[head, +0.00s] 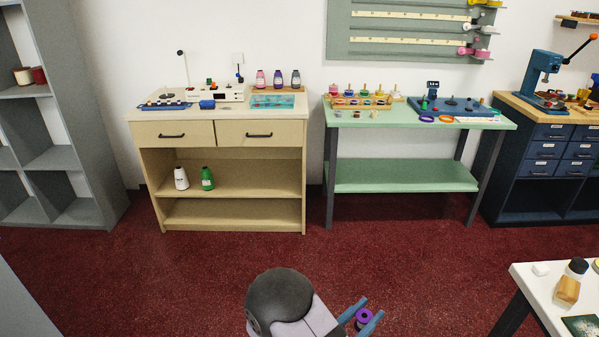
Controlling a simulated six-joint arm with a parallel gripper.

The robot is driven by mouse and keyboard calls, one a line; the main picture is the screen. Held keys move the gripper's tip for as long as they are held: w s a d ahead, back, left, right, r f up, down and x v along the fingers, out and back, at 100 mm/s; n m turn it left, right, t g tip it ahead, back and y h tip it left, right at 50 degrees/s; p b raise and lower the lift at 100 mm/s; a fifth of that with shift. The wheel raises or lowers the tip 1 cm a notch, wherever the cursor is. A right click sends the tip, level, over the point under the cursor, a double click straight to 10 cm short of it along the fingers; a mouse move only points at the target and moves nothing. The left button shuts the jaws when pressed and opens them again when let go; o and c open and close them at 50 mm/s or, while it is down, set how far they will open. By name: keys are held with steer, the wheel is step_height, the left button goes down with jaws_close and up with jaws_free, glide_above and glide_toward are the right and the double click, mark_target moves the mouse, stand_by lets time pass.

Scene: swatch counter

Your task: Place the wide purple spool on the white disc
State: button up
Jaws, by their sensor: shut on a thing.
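The purple spool (363,318) is between the two blue fingers of my gripper (371,308), near the bottom of the head view. The gripper is shut on it and holds it in front of the dark red carpet, away from all the furniture. The spool's purple end with a dark centre faces the camera; the fingers hide part of its sides. I cannot make out a white disc for certain in this view.
A green table (350,175) stands at the back centre with spools, rings and a blue device on top. A beige cabinet (230,215) is left of it. Open carpet (260,250) lies between.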

steer(key=w+d+f+n+t+y+p, duration=0.1)
steer(key=w+d+n+t+y+p, duration=0.35)
steer(key=w+n+y+p, duration=0.35)
steer(key=s+a+r+n+y+p, duration=0.4)
steer(key=s+r+n+y, duration=0.3)
steer(key=y, duration=0.7)
steer(key=s+a+r+g, duration=0.1)
steer(key=s+r, duration=0.1)
steer(key=s, duration=0.1)
steer(key=shift+s+p, duration=0.35)
steer(key=shift+p, duration=0.05)
